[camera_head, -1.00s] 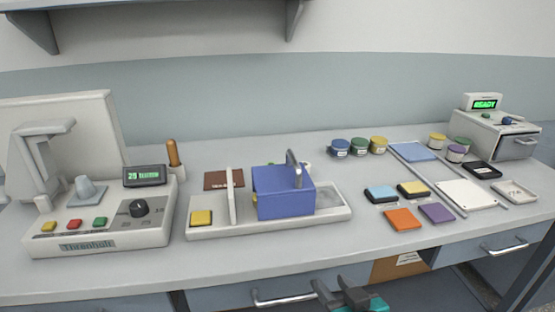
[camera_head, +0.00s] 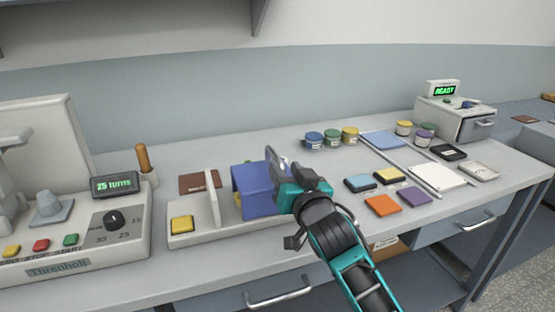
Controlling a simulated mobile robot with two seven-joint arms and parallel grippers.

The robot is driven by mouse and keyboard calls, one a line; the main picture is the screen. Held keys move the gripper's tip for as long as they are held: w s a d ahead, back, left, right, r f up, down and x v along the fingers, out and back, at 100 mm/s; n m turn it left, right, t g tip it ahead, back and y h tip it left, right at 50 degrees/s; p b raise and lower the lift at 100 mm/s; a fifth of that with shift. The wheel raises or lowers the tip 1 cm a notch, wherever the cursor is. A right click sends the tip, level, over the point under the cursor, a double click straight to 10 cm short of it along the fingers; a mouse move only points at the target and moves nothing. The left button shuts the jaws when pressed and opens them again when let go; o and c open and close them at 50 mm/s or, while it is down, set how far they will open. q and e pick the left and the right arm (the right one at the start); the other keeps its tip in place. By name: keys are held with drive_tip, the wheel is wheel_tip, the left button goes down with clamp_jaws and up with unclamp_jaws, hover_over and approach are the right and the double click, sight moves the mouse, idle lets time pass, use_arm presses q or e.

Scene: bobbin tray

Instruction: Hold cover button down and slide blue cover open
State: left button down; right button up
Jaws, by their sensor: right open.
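The blue cover (camera_head: 253,184) sits on the pale tray (camera_head: 208,237), right of an upright white divider (camera_head: 212,198). A small yellow patch shows at its lower left edge. A square yellow button (camera_head: 182,223) is at the tray's left end with nothing on it. My right gripper (camera_head: 280,168) is open at the cover's right side, by its grey handle. The gripper hides the tray's right end and part of the handle; whether it touches the handle I cannot tell. My left gripper is not in view.
The winding machine (camera_head: 75,262) with knob and coloured buttons stands at left, its display (camera_head: 115,186) reading 25 turns. A wooden-handled tool (camera_head: 142,158) stands behind. Coloured pads (camera_head: 382,205), jars (camera_head: 332,138) and a box reading READY (camera_head: 455,122) are at right.

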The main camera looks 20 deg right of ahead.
sight(264, 178)
drive_tip(key=shift+w+a, duration=0.15)
drive_tip(key=shift+w, duration=2.6)
clamp_jaws()
